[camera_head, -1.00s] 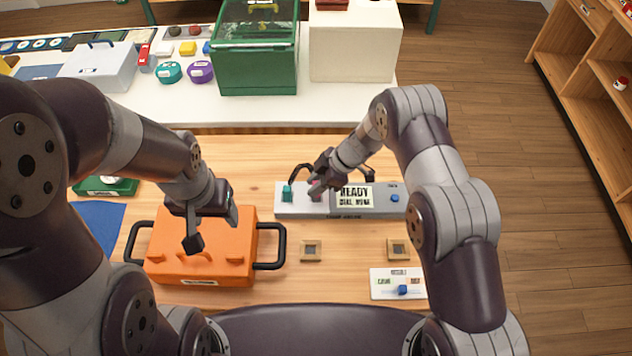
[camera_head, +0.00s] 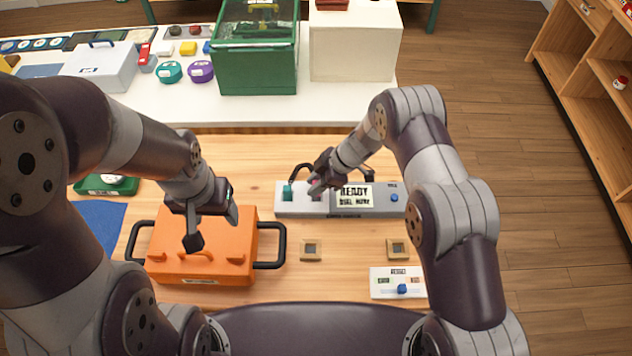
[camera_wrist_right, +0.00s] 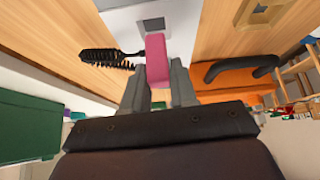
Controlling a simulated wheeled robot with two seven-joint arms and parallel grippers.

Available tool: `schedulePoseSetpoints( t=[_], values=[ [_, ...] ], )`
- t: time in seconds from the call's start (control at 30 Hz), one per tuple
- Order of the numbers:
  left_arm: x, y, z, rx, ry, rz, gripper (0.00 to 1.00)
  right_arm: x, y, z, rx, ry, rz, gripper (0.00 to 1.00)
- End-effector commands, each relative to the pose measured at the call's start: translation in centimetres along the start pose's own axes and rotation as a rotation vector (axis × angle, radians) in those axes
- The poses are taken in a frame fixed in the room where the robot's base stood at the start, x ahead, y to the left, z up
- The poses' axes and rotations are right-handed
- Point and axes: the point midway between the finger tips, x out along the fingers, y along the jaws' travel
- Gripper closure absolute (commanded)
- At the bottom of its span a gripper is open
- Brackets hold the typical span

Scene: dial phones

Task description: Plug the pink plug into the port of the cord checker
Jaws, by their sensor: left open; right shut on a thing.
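The pink plug (camera_wrist_right: 156,50) is held between the fingers of my right gripper (camera_wrist_right: 158,86) in the right wrist view, with a black coiled cord beside it. In the head view the plug (camera_head: 316,184) is mostly hidden by my right gripper (camera_head: 318,180). It is over the left part of the grey cord checker (camera_head: 345,212), whose screen reads READY. I cannot tell whether the plug is inside a port. A teal plug (camera_head: 288,191) stands at the checker's left end. My left gripper (camera_head: 212,231) is open above the orange case.
The orange case (camera_head: 190,245) with black handles is at the left. A green box (camera_head: 256,60) stands on the white counter behind.

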Motion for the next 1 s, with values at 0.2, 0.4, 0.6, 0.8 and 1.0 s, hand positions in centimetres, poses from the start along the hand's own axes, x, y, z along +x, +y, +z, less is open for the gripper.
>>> schedulePoseSetpoints(
  t=[0.2, 0.4, 0.6, 0.8, 1.0],
  values=[
    [0.4, 0.0, 0.1, 0.0, 0.0, 0.0, 0.38, 0.5, 0.0, 0.3, 0.0, 0.0, 0.0, 1.0],
    [0.8, 0.0, 0.1, 0.0, 0.0, 0.0, 0.38, 0.9, 0.0, 0.6, 0.0, 0.0, 0.0, 1.0],
    [1.1, 0.0, 0.1, 0.0, 0.0, 0.0, 0.38, 1.3, 0.0, 0.8, 0.0, 0.0, 0.0, 1.0],
    [1.4, 0.0, 0.2, 0.0, 0.0, 0.0, 0.38, 1.8, 0.0, 1.1, 0.0, 0.0, 0.0, 1.0],
    [1.5, 0.0, 0.2, 0.0, 0.0, 0.0, 0.38, 1.9, -0.1, 1.2, 0.0, 0.0, 0.0, 1.0]
  ],
)
